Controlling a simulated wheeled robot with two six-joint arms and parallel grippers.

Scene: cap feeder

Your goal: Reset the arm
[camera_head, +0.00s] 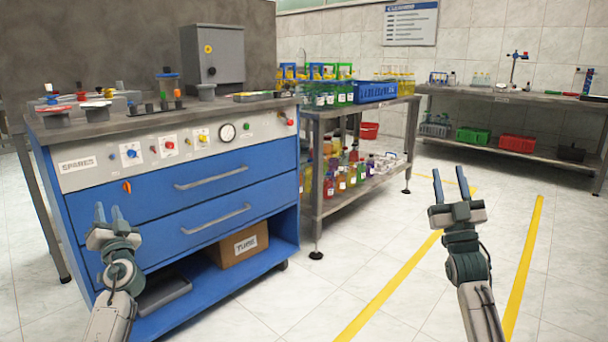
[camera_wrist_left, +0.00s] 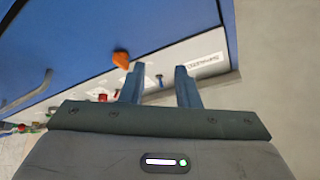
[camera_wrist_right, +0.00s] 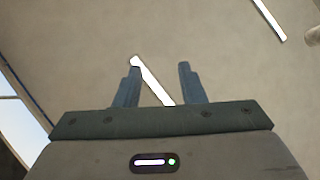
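My left gripper (camera_head: 108,214) is raised in front of the left part of the blue cabinet (camera_head: 180,200), fingers pointing up. In the left wrist view its two fingers (camera_wrist_left: 160,84) stand apart with nothing between them. The cabinet's blue front and an orange knob (camera_wrist_left: 121,59) show beyond them. My right gripper (camera_head: 451,187) is raised over the open floor at the right, fingers up. In the right wrist view its fingers (camera_wrist_right: 158,84) are apart and empty.
The cabinet top (camera_head: 150,115) carries a grey box (camera_head: 213,58) and small parts. A cardboard box (camera_head: 238,245) sits on its lower shelf. A shelf table (camera_head: 350,112) with bottles stands beyond it, and a back bench (camera_head: 510,98) at right. Floor with yellow lines (camera_head: 395,285) is clear.

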